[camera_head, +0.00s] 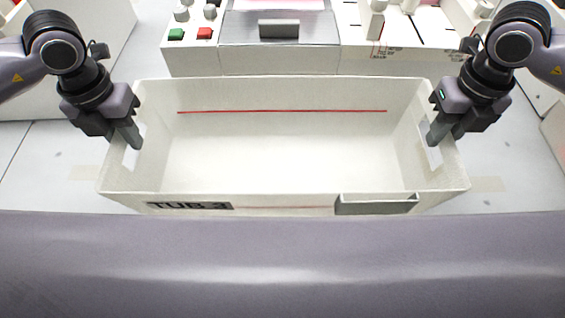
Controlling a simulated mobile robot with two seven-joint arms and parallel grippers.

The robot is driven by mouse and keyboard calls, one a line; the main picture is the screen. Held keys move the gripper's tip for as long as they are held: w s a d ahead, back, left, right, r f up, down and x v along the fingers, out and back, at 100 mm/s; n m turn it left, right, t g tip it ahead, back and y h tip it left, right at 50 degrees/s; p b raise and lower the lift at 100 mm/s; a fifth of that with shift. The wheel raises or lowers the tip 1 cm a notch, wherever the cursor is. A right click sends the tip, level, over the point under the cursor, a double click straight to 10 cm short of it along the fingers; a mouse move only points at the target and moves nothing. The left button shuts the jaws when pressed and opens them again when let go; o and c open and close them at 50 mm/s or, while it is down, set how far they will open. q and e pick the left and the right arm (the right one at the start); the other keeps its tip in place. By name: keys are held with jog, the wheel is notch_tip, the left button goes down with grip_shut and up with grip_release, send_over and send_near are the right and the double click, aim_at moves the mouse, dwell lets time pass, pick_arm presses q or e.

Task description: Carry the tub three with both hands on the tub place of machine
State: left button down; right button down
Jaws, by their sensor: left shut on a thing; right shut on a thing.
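The tub three (280,185) is a large, empty, off-white open box with a red line inside its back wall and a "TUB 3" label on its front. It is in the middle of the head view. My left gripper (134,140) is shut on the tub's left end wall at the handle slot. My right gripper (432,136) is shut on its right end wall at the handle slot. The tub looks level. Whether it touches the surface below cannot be told. The machine (280,60) stands behind the tub; its tub place cannot be made out.
The machine's front carries a green button (176,34), a red button (204,33) and a grey panel with a dark handle (278,29). Pale floor (45,165) shows left and right of the tub. White units stand at the far left (95,40) and far right.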

pick_arm(q)
jog(key=c, duration=1)
grip_release()
jog(key=shift+d+f, duration=0.15)
jog(key=shift+d, duration=0.1)
pick_arm(e)
jog(key=c, duration=1.1)
grip_release()
jog(key=shift+a+f, duration=0.1)
jog(key=shift+a, duration=0.15)
pick_arm(q)
jog(key=shift+a, duration=0.1)
pick_arm(e)
jog(key=shift+o, duration=0.2)
jog(key=shift+d, duration=0.1)
pick_arm(q)
notch_tip(320, 180, up, 12)
jog(key=shift+f, duration=0.1)
pick_arm(e)
jog(key=shift+d, duration=0.15)
notch_tip(320, 180, up, 12)
pick_arm(q)
jog(key=shift+s, duration=0.15)
pick_arm(e)
jog(key=shift+s, duration=0.15)
